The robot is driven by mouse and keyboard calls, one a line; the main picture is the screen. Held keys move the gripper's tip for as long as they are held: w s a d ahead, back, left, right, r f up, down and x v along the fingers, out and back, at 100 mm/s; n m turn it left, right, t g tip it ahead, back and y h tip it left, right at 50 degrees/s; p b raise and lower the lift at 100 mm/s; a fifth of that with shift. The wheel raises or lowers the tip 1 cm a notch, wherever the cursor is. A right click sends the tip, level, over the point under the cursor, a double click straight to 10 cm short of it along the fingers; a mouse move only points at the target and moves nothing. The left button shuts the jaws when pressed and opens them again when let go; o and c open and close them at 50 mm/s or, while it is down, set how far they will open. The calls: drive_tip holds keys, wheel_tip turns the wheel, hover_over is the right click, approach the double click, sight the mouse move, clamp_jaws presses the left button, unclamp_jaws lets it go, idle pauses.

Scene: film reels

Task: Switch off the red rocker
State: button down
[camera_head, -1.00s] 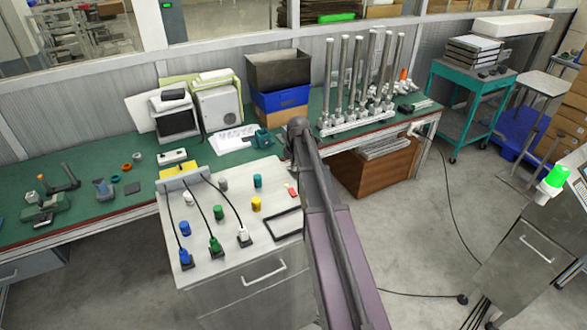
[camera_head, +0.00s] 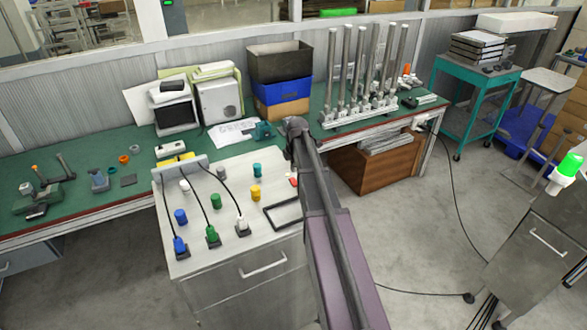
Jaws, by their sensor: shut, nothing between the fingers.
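A small red part (camera_head: 294,182), which looks like the red rocker, shows at the right side of the white cabinet top (camera_head: 225,242). My arm covers part of it, and it is too small to tell which way the rocker is set. My arm reaches up from the bottom of the picture, past the right edge of the cabinet, to a dark joint above it. My gripper is not visible; the arm hides whatever lies behind it.
On the cabinet top stand blue, green and white plugs with black cables, coloured caps, and a black frame (camera_head: 268,212) beside my arm. A green bench (camera_head: 130,195) with boxes, a printer and upright metal rods runs behind.

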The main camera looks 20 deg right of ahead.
sight(292, 179)
drive_tip(key=shift+w+f+b, duration=0.2)
drive_tip(key=shift+f+b, duration=0.9)
drive_tip(key=shift+f, duration=0.1)
drive_tip(key=shift+w+f+b, duration=0.2)
drive_tip(key=shift+f+b, duration=0.85)
drive_tip(key=shift+f, duration=0.15)
